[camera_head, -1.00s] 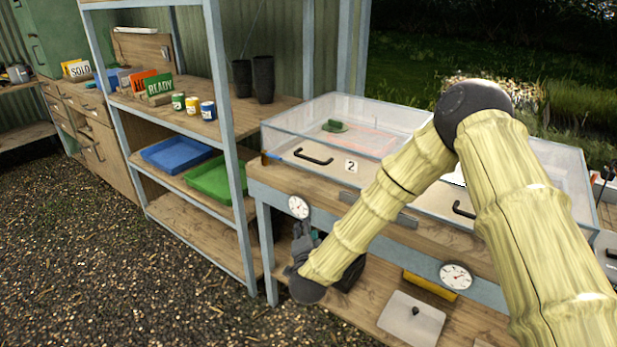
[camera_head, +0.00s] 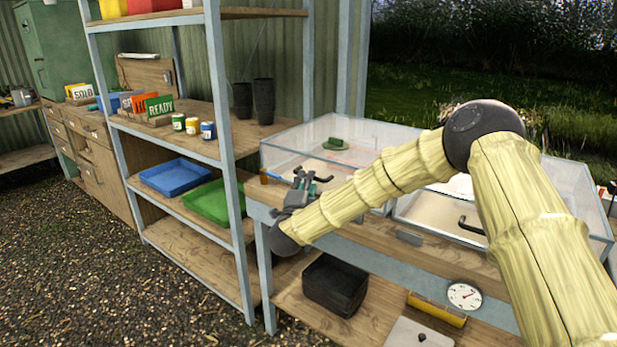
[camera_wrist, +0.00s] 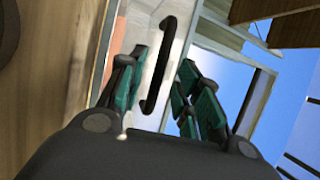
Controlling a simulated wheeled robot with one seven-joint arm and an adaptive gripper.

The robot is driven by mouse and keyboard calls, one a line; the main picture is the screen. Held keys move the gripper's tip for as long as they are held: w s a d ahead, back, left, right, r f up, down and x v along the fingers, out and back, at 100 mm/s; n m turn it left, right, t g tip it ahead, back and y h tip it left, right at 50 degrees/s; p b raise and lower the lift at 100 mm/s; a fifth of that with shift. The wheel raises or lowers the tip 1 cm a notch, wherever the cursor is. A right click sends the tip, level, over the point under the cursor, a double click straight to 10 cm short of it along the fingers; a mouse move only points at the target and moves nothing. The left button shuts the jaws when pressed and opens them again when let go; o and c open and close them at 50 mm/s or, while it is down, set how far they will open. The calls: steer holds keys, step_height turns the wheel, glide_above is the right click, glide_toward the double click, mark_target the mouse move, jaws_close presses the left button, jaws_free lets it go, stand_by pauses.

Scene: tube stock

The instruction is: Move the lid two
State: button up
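Lid two is taken to be the left clear cover (camera_head: 292,152) on the bench, with a black bar handle on its front. The "2" label is hidden behind my arm now. In the head view only one end of the handle (camera_head: 323,180) shows beside my gripper (camera_head: 303,180). In the wrist view the handle (camera_wrist: 158,65) lies between the spread green-padded fingers of my gripper (camera_wrist: 163,62), with visible gaps on both sides. My gripper is open and empty.
A second clear cover with a black handle (camera_head: 471,226) stands close on the right. A shelf post (camera_head: 228,170) rises just left of the bench. The lower shelf holds a black crate (camera_head: 336,285), a yellow object (camera_head: 437,309) and a dial (camera_head: 464,296).

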steer(key=shift+x, duration=1.9)
jaws_close()
